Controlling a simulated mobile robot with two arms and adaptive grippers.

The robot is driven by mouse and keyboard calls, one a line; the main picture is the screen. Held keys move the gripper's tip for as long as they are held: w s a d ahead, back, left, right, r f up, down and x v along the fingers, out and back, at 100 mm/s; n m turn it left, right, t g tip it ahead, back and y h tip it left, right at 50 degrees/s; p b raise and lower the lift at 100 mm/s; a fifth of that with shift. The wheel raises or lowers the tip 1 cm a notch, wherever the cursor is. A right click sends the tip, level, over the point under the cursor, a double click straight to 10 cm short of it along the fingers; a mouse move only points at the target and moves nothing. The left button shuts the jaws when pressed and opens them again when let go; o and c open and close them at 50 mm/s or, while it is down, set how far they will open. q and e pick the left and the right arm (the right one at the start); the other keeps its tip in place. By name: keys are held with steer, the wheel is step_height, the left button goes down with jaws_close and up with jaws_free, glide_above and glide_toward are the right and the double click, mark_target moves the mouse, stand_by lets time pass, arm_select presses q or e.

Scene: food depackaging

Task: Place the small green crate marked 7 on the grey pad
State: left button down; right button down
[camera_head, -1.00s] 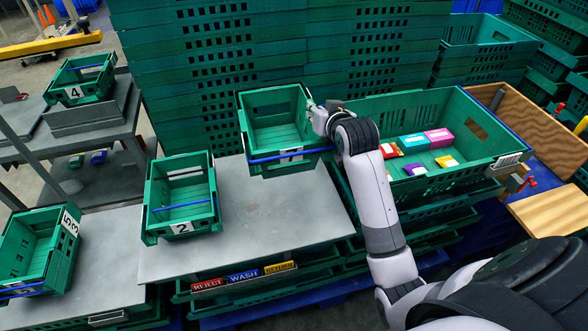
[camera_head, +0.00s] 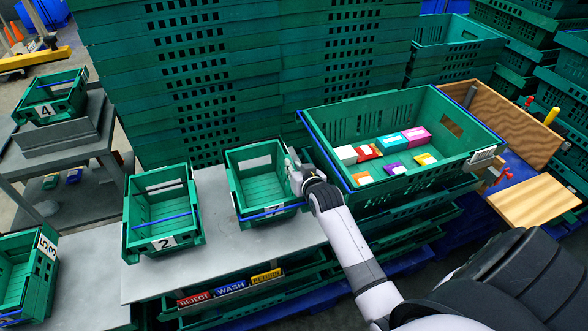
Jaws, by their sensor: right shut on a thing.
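The small green crate marked 7 (camera_head: 240,180) is empty and roughly upright, with its number label and a blue bar at the front. It is over the right part of the grey pad (camera_head: 222,245); I cannot tell whether its base touches the pad. My right gripper (camera_head: 292,172) is shut on the crate's right wall near the rim, and the fingertips are partly hidden. My left gripper is out of view.
Crate 2 (camera_head: 138,215) stands on the pad to the left, with a gap between. A large green crate (camera_head: 350,122) holding several coloured boxes is close on the right. Stacked green crates (camera_head: 215,85) rise behind. REJECT, WASH and RETURN labels (camera_head: 230,287) line the front.

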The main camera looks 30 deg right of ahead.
steer(key=shift+f, duration=0.1)
steer(key=c, duration=1.6)
jaws_free()
steer(key=shift+o, duration=0.2)
steer(key=shift+s, duration=0.15)
steer(key=v, duration=1.1)
steer(key=shift+s+a, duration=0.2)
steer(key=shift+s, duration=0.15)
